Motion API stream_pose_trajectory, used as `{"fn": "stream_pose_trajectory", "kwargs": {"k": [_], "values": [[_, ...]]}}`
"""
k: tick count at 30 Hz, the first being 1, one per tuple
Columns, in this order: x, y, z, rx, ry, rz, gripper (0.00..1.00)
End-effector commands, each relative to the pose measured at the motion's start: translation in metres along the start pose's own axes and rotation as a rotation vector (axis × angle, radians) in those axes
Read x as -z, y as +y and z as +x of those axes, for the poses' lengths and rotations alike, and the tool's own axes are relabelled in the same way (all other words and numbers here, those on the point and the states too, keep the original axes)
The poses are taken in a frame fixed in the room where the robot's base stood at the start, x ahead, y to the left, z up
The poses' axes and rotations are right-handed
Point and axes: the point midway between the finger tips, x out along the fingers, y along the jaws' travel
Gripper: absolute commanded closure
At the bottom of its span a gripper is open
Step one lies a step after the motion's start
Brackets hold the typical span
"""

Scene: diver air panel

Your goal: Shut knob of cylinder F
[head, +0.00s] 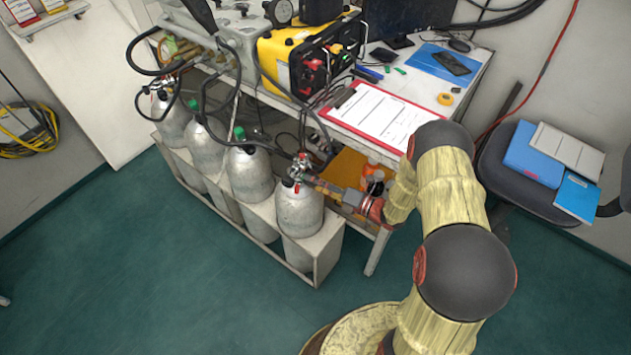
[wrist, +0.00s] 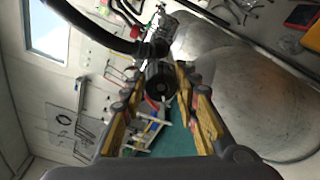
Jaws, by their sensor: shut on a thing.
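Several silver cylinders stand in a row in a light rack. The nearest cylinder (head: 299,208), at the right end, has a metal valve (head: 299,168) with a red part on top. I cannot read any letter on it, so I cannot confirm that it is cylinder F. My gripper (head: 311,181) reaches it from the right, at valve height. In the wrist view a round black knob (wrist: 160,86) lies between the yellow-sided fingers of my gripper (wrist: 161,78), which is shut on it. The cylinder's large grey body (wrist: 265,105) fills the right of that view. The fingers partly hide the knob's sides.
The rack (head: 327,255) holds the cylinders. Two middle ones have green tops (head: 239,133). Black hoses run above them. A desk with a red clipboard (head: 374,117) and a yellow device (head: 305,58) stands behind. The green floor at the front left is clear.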

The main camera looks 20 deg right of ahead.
Motion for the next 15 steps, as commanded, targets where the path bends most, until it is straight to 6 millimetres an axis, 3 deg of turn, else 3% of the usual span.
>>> {"fn": "stream_pose_trajectory", "kwargs": {"k": [15], "values": [[-0.0015, -0.0005, -0.0003, 0.006, 0.018, 0.489, 0.95]]}}
